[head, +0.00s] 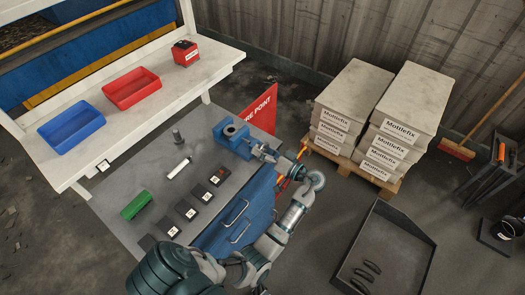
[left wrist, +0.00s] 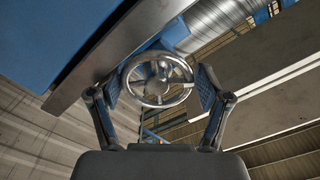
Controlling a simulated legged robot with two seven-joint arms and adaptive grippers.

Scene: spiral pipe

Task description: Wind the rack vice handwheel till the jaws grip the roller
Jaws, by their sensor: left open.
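The blue rack vice (head: 233,140) stands at the far right corner of the grey bench top. A dark round piece (head: 232,130) shows at its top; I cannot tell whether it is the roller or how close the jaws are to it. My left gripper (head: 268,153) is at the vice's right side, where the handwheel is small and partly hidden. In the left wrist view the shiny spoked handwheel (left wrist: 158,82) faces me between the two open fingers of my left gripper (left wrist: 156,88). Contact with the rim is unclear. My right gripper is not in view.
A red sign (head: 262,108) stands behind the vice. Stacked slabs (head: 345,95) on a pallet and a dark tray (head: 385,250) lie to the right.

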